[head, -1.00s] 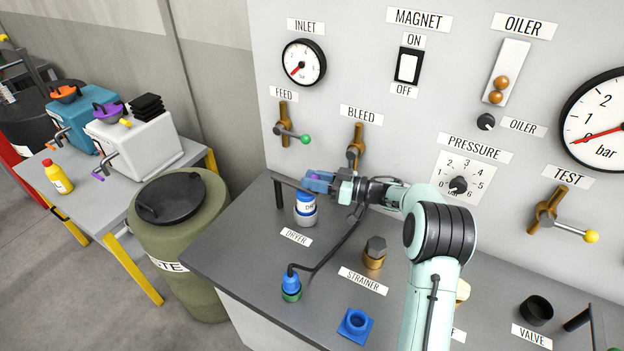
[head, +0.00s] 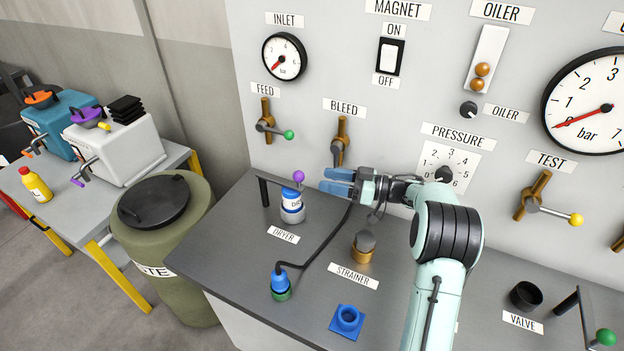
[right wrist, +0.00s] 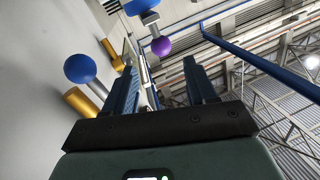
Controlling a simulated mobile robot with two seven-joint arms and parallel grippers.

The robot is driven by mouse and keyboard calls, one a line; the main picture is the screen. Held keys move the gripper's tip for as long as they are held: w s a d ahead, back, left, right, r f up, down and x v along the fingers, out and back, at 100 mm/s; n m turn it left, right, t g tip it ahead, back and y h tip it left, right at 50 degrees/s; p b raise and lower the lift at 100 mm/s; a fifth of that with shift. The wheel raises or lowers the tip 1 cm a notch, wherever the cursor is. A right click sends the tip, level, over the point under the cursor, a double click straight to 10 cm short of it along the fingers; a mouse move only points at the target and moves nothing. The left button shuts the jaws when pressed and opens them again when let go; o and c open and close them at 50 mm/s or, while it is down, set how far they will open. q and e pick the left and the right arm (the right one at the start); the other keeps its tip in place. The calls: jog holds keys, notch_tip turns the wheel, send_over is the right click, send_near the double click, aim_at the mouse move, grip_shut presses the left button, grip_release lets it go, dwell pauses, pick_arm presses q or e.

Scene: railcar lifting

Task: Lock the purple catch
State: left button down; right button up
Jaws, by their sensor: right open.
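A purple ball knob (head: 299,176) stands at the end of a dark bar (head: 280,184) over the white and blue dryer canister (head: 292,208). I take it for the purple catch. The bar runs left to a dark post at the bench edge. My right gripper (head: 328,181) is open and empty, just right of the knob and apart from it, with its blue fingers pointing left. In the right wrist view a purple ball (right wrist: 161,46) shows beyond and between the open fingers (right wrist: 160,75). My left gripper is out of view.
The bleed valve (head: 340,140) is on the panel behind my right gripper. The strainer (head: 362,248) and a blue plug with hose (head: 280,284) are on the bench. A side table at left holds a white box (head: 120,150) with purple handles.

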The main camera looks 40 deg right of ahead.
jog(key=shift+v, duration=1.65)
